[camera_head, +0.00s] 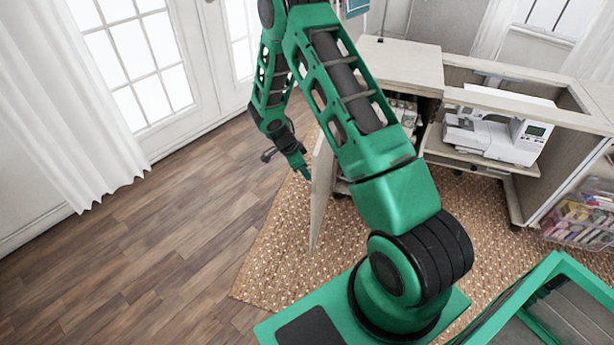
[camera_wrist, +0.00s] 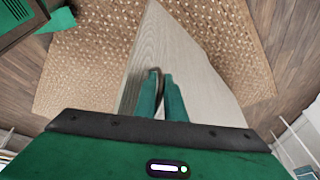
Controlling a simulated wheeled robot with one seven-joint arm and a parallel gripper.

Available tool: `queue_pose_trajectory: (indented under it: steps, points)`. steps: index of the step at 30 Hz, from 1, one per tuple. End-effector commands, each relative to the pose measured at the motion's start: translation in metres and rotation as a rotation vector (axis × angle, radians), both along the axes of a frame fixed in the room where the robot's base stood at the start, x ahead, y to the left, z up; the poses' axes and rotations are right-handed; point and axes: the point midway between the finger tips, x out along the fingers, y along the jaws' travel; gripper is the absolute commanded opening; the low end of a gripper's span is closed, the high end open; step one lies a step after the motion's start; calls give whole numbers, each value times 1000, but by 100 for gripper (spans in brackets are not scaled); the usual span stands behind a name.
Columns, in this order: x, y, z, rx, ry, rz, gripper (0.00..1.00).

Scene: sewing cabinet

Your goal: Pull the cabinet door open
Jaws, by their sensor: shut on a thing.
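The cabinet door (camera_head: 321,190) is a pale wood panel standing swung out from the sewing cabinet (camera_head: 400,62). Its upright edge faces my head camera, and my arm hides part of the cabinet front behind it. My gripper (camera_head: 306,176) is at the left, outer side of the door. In the wrist view, the two green fingers of my gripper (camera_wrist: 162,98) are close together against the door (camera_wrist: 185,55). They are shut on a small dark handle (camera_wrist: 156,76), which is mostly hidden between them.
A white sewing machine (camera_head: 500,130) sits in the cabinet's open middle. A clear bin (camera_head: 583,215) of coloured items stands at the right. A woven rug (camera_head: 275,255) lies under the door. The wood floor (camera_head: 170,240) at the left is clear, up to a white curtain (camera_head: 65,115).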

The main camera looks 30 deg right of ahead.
Motion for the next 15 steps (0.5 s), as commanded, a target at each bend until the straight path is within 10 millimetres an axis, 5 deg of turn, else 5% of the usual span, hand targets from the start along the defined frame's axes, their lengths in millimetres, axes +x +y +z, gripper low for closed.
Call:
queue_pose_trajectory:
  steps: [15]
  points:
    - [4, -6, -2, -4, -1, -29, 0]
